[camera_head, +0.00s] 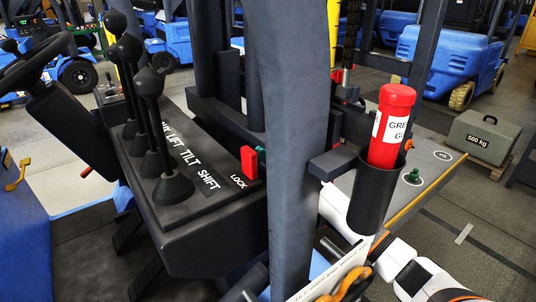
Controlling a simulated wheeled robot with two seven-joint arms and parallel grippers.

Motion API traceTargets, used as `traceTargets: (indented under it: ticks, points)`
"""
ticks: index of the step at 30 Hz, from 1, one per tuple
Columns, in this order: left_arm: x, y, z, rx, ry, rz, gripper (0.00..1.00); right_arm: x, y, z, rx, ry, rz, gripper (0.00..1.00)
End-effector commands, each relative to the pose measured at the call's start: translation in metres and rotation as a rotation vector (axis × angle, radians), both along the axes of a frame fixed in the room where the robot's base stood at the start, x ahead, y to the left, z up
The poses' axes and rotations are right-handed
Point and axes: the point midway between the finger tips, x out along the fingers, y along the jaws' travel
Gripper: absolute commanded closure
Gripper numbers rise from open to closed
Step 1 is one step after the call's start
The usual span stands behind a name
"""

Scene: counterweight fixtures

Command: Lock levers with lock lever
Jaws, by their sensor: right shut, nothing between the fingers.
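The red lock lever (249,163) stands upright beside the "LOCK" label, at the right edge of the dark lever console (215,228). Several black ball-topped levers (151,130) rise from the console in a row beside the labels "LIFT TILT SHIFT". My right arm comes in from the lower right, and my right gripper (334,208) is below the black cup holder and right of the thick pillar. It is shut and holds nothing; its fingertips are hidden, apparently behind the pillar. It is apart from the lock lever. My left gripper is not in view.
A dark pillar (278,150) stands between the console and my right arm. A red cylinder (391,125) sits in a black holder (374,200). A steering wheel (38,62) is at left. Forklifts (450,60) and a 500 kg block (482,137) are behind.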

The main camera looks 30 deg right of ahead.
Motion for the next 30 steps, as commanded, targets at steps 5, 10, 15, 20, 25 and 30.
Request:
traceTargets:
  ticks: [5, 10, 15, 20, 25, 30]
  points:
    - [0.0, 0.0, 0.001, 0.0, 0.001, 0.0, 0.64, 0.0, 0.0, 0.001, -0.015, -0.003, -0.001, 1.0]
    - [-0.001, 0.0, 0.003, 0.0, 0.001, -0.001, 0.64, 0.0, 0.0, 0.003, -0.051, -0.009, 0.0, 1.0]
    - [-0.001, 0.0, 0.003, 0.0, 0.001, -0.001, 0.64, 0.0, 0.001, 0.003, -0.074, -0.01, 0.0, 1.0]
    - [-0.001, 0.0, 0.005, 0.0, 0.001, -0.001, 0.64, 0.0, 0.002, 0.004, -0.101, -0.016, 0.0, 1.0]
    - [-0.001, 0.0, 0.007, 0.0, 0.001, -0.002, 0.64, 0.0, 0.003, 0.007, -0.142, -0.021, 0.0, 1.0]
    - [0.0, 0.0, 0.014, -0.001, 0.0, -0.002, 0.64, -0.001, 0.005, 0.011, -0.229, -0.033, 0.0, 1.0]
